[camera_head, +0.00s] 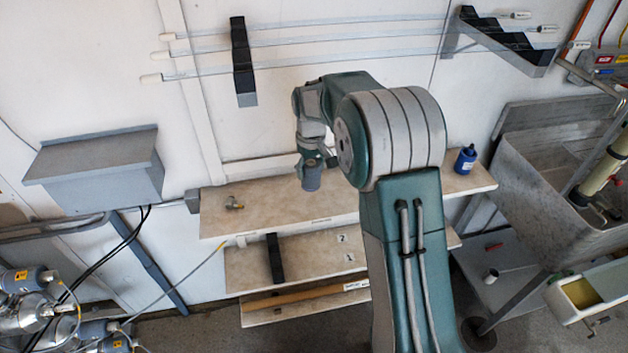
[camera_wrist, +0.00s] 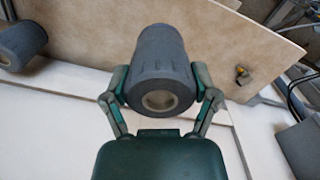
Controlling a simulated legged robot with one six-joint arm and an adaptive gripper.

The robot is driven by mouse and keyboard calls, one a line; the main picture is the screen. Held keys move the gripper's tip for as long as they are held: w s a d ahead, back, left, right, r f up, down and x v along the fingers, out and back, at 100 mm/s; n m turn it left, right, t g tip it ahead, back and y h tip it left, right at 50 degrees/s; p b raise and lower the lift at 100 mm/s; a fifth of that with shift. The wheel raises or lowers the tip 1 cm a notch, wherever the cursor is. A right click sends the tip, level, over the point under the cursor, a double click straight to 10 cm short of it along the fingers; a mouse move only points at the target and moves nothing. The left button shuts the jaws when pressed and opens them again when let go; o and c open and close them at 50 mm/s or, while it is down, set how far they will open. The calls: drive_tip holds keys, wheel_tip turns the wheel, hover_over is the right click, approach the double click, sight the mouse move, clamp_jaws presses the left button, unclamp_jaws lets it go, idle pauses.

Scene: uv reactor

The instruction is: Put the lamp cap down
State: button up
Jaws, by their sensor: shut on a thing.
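The lamp cap (camera_wrist: 158,55) is a dark grey ribbed cylinder with a pale round opening facing the wrist camera. My gripper (camera_wrist: 160,82) is shut on it, with one finger on each side. In the head view the cap (camera_head: 311,178) hangs below my gripper (camera_head: 312,158), over the upper shelf (camera_head: 270,208). I cannot tell whether it touches the shelf. A second, similar grey cylinder (camera_wrist: 20,45) stands at the left edge of the wrist view. My arm hides part of the shelf in the head view.
A small brass fitting (camera_head: 235,203) lies on the upper shelf's left part. A dark block (camera_head: 274,258) is on the lower shelf. A grey sloped box (camera_head: 100,168) is on the wall at left. The shelf between fitting and cap looks clear.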

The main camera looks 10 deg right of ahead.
drive_tip(key=w+f, duration=0.1)
drive_tip(key=f, duration=0.1)
drive_tip(key=w+d+f, duration=0.1)
drive_tip(key=w+f, duration=0.1)
drive_tip(key=w+d+f, duration=0.1)
drive_tip(key=f, duration=0.1)
drive_tip(key=shift+w, duration=0.35)
wheel_tip(320, 180, down, 3)
drive_tip(key=shift+f, duration=0.1)
drive_tip(key=o, duration=1.2)
wheel_tip(320, 180, up, 8)
drive_tip(key=shift+f, duration=0.15)
